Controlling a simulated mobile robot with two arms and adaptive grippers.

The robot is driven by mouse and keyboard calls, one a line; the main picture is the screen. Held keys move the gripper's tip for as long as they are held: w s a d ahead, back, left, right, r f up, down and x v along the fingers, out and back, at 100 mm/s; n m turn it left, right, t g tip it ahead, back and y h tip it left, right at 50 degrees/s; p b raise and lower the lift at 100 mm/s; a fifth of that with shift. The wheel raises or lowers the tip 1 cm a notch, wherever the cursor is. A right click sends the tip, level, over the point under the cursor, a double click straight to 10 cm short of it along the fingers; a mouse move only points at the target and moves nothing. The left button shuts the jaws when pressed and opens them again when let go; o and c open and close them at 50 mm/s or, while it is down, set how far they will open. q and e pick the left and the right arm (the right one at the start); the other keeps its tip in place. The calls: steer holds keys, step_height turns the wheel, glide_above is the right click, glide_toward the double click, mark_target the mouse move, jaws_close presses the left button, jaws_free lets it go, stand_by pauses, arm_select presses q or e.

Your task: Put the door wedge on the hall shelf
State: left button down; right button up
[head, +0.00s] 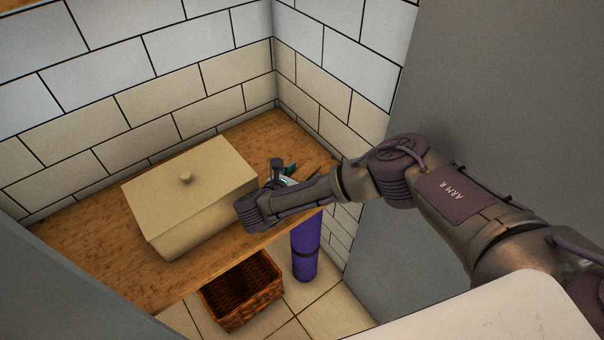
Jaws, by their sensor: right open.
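The wooden shelf (95,235) runs along the tiled wall into the corner. My right gripper (262,192) is over its front right part, beside the lidded box, with its jaws open. A small brown, wedge-like piece (308,173) lies on the shelf just beyond the gripper; it is partly hidden by my arm, and I cannot tell for sure that it is the door wedge. A small teal and white thing (289,179) shows right behind the gripper, mostly covered. My left gripper is not in view.
A cream lidded box (190,190) with a round knob fills the middle of the shelf. Below, a wicker basket (243,290) and a purple rolled cylinder (305,247) stand on the tiled floor. The shelf's left end is bare. A grey panel (480,80) closes the right side.

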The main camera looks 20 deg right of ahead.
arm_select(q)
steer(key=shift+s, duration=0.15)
arm_select(e)
steer(key=shift+r, duration=0.1)
steer(key=v, duration=0.6)
steer(key=shift+s+a, duration=0.15)
steer(key=shift+a, duration=0.05)
steer(key=shift+s+a+r, duration=0.25)
steer(key=shift+s+a, duration=0.1)
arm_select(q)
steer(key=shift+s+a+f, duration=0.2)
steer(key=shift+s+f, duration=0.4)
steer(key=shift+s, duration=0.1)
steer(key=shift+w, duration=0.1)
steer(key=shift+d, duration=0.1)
